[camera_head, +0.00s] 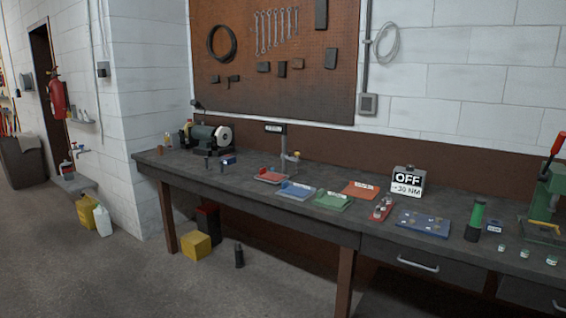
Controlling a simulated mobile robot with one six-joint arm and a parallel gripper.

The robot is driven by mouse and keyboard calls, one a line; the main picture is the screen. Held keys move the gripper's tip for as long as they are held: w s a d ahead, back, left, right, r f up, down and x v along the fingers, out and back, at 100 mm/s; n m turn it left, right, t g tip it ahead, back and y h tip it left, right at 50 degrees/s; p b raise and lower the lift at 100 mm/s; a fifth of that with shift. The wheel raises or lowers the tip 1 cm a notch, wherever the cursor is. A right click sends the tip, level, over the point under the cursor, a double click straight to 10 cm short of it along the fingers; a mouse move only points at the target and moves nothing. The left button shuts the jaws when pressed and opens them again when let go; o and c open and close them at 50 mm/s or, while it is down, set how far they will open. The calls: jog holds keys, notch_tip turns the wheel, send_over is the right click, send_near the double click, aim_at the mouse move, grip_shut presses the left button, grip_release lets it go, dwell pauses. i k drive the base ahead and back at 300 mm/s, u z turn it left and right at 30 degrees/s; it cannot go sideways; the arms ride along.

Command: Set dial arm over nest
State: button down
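A grey upright post (284,148) stands on the bench near its middle. A dark arm with a small pale display (274,128) reaches left from the top of the post. A red tray-like piece on a grey base (270,175) lies below, at the foot of the post; it may be the nest. A yellowish part (294,156) sits at the right side of the post. The view is too small to tell whether the arm is exactly over the red piece. My gripper is not in view.
The long dark workbench (220,183) also carries a bench grinder (211,137) at left, blue, green and orange trays (333,201), an OFF sign box (408,181), a blue mat (424,223), a green-topped cylinder (476,220) and a green press (548,200).

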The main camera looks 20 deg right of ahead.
aim_at(288, 157)
jog(key=z, duration=0.1)
jog(key=i, duration=0.95)
jog(key=u, duration=0.15)
jog(key=k, duration=0.9)
jog(key=z, duration=0.2)
jog(key=i, duration=0.4)
jog(key=u, duration=0.05)
